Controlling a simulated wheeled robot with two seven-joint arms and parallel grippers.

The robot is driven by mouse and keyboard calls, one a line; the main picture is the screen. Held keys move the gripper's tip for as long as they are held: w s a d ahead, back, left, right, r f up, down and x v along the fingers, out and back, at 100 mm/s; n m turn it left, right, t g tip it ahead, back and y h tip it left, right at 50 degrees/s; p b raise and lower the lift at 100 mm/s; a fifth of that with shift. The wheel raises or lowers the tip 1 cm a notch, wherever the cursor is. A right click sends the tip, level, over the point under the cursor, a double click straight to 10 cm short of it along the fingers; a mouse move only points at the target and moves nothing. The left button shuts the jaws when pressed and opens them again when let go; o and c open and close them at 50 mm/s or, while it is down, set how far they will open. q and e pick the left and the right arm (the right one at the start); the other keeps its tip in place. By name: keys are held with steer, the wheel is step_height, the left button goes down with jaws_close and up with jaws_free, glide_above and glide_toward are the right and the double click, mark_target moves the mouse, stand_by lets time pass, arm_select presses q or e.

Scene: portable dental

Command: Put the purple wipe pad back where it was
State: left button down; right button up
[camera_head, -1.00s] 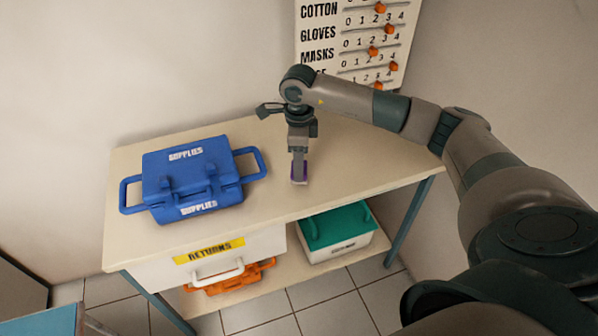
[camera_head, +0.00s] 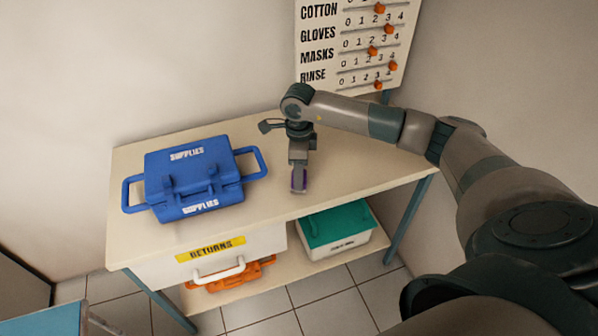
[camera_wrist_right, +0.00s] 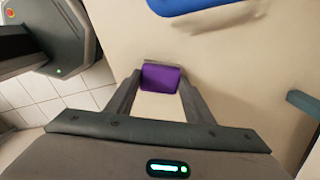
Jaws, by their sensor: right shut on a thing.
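My right gripper (camera_head: 299,182) points down over the tabletop, to the right of the blue supplies case. It is shut on the purple wipe pad (camera_wrist_right: 160,78), which sits between the two fingertips in the right wrist view. In the head view only a thin purple strip of the pad (camera_head: 304,180) shows beside the fingers. I cannot tell whether the pad touches the table. My left gripper is not in view.
The closed blue supplies case (camera_head: 190,178) stands on the table (camera_head: 360,165). A drawer labelled RETURNS (camera_head: 211,250) is below. A green-lidded box (camera_head: 338,228) and an orange case (camera_head: 232,278) are on the lower shelf. A slider board (camera_head: 352,45) hangs behind. The tabletop right of my gripper is clear.

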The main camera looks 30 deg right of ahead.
steer(key=o, duration=1)
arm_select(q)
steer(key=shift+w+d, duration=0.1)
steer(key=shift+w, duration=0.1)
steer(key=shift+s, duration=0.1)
arm_select(e)
steer(key=shift+r, duration=0.15)
step_height(320, 180, up, 3)
steer(key=shift+f+b, duration=0.2)
steer(key=shift+b, duration=0.3)
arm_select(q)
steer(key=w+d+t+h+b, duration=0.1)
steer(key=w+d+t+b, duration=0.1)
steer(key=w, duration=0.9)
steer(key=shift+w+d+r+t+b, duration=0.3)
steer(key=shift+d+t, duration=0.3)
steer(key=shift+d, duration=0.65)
arm_select(e)
steer(key=shift+r, duration=4.7)
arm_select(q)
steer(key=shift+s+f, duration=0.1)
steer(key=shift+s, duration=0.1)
arm_select(e)
steer(key=shift+s+f, duration=0.1)
